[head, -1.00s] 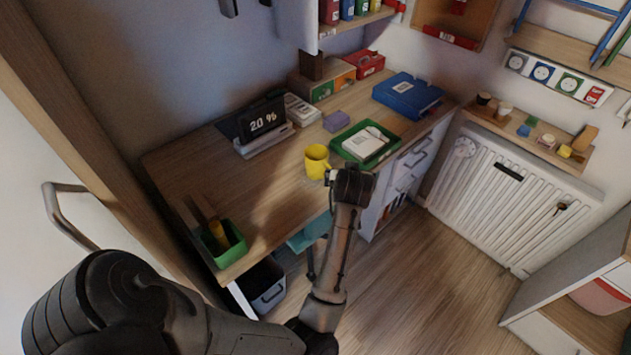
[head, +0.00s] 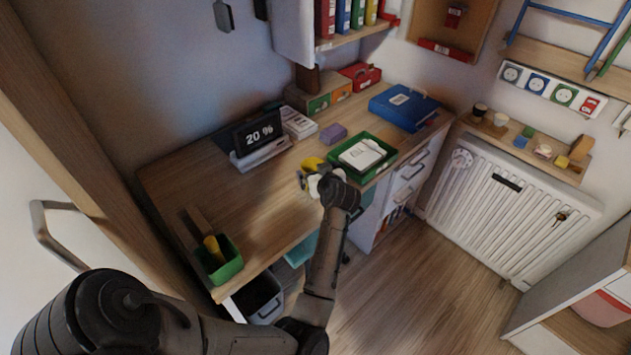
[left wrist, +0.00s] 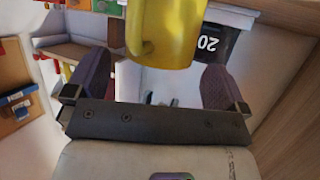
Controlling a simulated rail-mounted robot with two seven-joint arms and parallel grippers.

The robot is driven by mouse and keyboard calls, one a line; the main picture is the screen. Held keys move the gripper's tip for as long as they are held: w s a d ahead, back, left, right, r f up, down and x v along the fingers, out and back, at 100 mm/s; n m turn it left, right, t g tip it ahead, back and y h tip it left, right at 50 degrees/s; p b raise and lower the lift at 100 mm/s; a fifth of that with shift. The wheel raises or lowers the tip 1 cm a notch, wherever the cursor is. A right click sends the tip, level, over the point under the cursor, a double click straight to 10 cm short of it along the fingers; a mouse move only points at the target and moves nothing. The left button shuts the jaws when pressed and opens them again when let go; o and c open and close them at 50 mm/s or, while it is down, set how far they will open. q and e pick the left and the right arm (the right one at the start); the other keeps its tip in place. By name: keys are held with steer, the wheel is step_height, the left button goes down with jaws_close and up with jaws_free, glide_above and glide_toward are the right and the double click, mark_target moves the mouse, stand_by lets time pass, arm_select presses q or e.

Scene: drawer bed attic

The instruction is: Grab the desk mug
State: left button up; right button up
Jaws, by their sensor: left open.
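The yellow desk mug (head: 313,163) stands on the desk near its front edge, left of the green tray. It is partly hidden behind my left gripper (head: 314,183) in the head view. I cannot tell how deep the mug sits between the fingers. My right gripper is not in view.
A green tray (head: 384,166) with a white pad lies right of the mug. A purple block (head: 333,133) and a display reading 20 % (head: 259,135) stand behind. A green pen box (head: 226,268) is at the left front. The desk's left middle is clear.

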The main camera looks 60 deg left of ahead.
mark_target(309, 164)
arm_select(q)
steer(key=shift+b+x, duration=0.3)
steer(key=shift+x, duration=1.25)
steer(key=shift+c, duration=0.3)
steer(key=c, duration=0.9)
steer(key=shift+c, duration=0.4)
steer(key=shift+r, duration=0.15)
